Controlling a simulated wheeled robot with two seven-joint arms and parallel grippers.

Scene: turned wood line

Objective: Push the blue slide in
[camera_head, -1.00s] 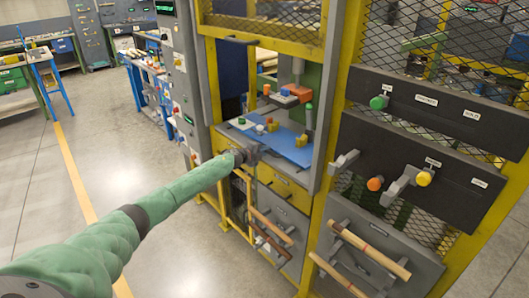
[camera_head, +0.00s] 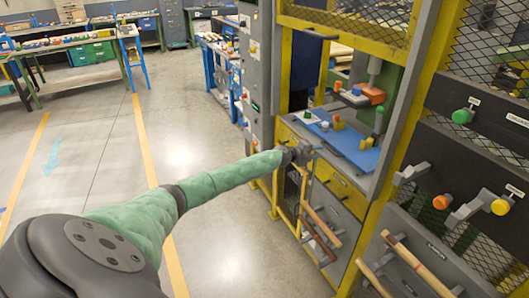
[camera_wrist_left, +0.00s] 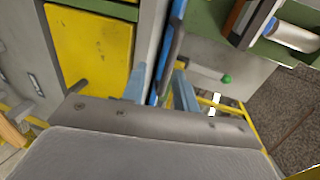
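The blue slide (camera_head: 352,148) is a flat blue plate on the grey bed of the yellow-framed press station, with small orange and yellow pieces on or beside it. My left gripper (camera_head: 304,152) is at the front edge of this bed, left of and lower than the plate. In the left wrist view its two blue-grey fingertips (camera_wrist_left: 160,88) stand apart. A narrow blue edge (camera_wrist_left: 164,60) with a dark bar beside it shows between and beyond them. I cannot tell whether the fingers touch it. My right gripper is in neither view.
A yellow drawer front (camera_head: 338,184) and wooden-handled bars (camera_head: 320,226) lie below the bed. A dark panel with a green knob (camera_head: 462,116) and orange and yellow knobs stands at right. Open floor (camera_head: 220,240) lies to the left.

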